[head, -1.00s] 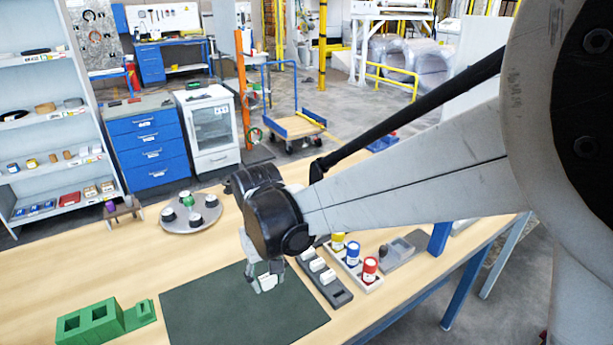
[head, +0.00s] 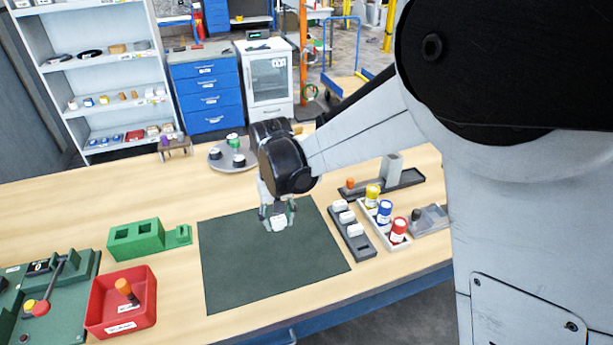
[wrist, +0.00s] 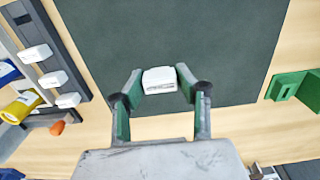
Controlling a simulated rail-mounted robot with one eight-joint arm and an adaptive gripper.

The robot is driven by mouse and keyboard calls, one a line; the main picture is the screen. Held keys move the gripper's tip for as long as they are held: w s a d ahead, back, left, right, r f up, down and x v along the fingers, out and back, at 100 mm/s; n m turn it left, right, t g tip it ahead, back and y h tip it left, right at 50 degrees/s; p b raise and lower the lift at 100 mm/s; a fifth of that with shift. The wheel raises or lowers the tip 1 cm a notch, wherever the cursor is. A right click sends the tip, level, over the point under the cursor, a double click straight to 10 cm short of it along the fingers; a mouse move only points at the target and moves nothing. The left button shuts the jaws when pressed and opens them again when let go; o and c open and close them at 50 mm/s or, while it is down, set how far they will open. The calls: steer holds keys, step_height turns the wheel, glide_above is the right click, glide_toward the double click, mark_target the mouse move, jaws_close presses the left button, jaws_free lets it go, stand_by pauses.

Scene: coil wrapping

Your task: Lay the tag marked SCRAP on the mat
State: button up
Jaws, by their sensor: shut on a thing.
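My gripper (head: 278,217) is shut on a white tag (wrist: 159,80), which sits between the two fingertips in the wrist view. The tag also shows as a small white block in the head view (head: 279,223). Its lettering is too small to read. The dark green mat (head: 265,265) lies on the wooden table, and the held tag is over its far part. I cannot tell whether the tag touches the mat. The grey rack (head: 362,247) right of the mat holds three white tags (head: 347,217), and one slot at its near end is empty.
A white tray (head: 395,243) with yellow, blue and red bottles stands right of the rack. A green block (head: 137,240) and a red bin (head: 108,302) are left of the mat. A round grey turntable (head: 218,160) stands behind. The rest of the mat is clear.

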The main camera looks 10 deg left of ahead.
steer(key=shift+w+d+f, duration=0.7)
steer(key=shift+w+d, duration=0.05)
steer(key=shift+w, duration=0.2)
steer(key=shift+w+d+f, duration=0.15)
steer(key=shift+w+f, duration=0.05)
steer(key=shift+f, duration=0.15)
steer(key=shift+f+p, duration=0.3)
steer(key=shift+f, duration=1.55)
steer(key=shift+f, duration=0.15)
steer(key=o, duration=0.9)
step_height(320, 180, up, 12)
steer(key=shift+r, duration=0.2)
